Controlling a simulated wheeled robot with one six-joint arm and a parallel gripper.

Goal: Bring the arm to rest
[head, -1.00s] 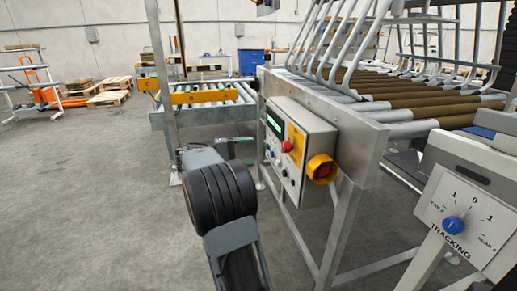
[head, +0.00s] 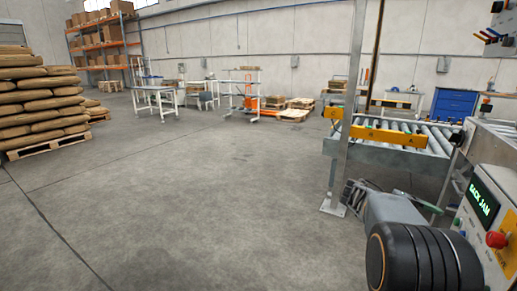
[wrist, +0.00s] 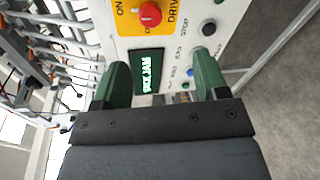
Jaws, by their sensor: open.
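My gripper (wrist: 161,68) shows in the wrist view with its two green fingers wide apart and nothing between them. It faces a pale control panel (wrist: 185,33) with a lit display (wrist: 148,72) and a red knob (wrist: 150,14) on a yellow plate. I cannot tell the distance from the fingers to the panel. In the head view my arm (head: 395,210) is folded low at the right, beside the same panel (head: 468,222). The display there reads like "SACK JAM". My fingers are mostly hidden behind my arm in that view.
A roller conveyor (head: 335,146) with a yellow bar and an upright post (head: 350,120) stand just beyond my arm. Stacked sacks on a pallet (head: 40,148) are at the left. Shelving (head: 105,45) stands behind. The floor (head: 210,190) between is clear.

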